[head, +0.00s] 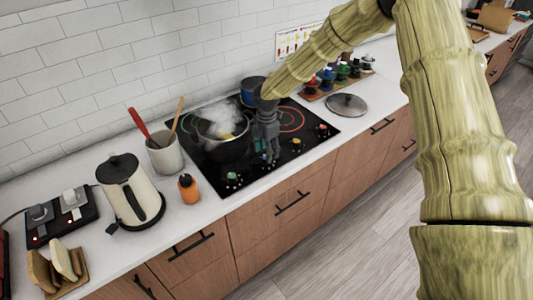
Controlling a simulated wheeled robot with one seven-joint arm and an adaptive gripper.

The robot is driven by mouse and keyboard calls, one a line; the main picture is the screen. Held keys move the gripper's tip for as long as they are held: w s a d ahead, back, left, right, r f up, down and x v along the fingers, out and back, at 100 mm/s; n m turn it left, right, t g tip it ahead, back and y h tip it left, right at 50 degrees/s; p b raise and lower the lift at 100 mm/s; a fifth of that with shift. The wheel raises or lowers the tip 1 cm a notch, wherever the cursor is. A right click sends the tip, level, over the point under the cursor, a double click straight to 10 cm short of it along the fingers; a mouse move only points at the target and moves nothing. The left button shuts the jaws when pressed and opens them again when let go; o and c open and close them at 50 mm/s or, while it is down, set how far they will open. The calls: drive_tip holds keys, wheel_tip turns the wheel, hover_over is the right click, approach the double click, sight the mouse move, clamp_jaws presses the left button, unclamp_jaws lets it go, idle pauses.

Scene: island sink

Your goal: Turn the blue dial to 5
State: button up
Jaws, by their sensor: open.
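The black cooktop (258,178) sits in the white counter along the wall. On its front edge I see a green dial (232,178), a yellow dial (297,143) and a red dial (323,128). I do not see the blue dial clearly; the spot between the green and yellow dials is covered by my gripper (271,158). My gripper is open and points down over the front of the cooktop, just right of the steaming pot. I cannot tell whether it touches a dial. The dial numbers are too small to read.
A steaming dark pot (222,146) and a blue pot (251,88) stand on the cooktop. To the left are a utensil crock (165,156), an orange bottle (188,190) and a kettle (131,194). A lid (346,104) lies on the right.

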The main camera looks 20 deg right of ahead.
drive_tip(key=shift+f+p, duration=0.45)
drive_tip(key=shift+f, duration=1.15)
drive_tip(key=c, duration=1)
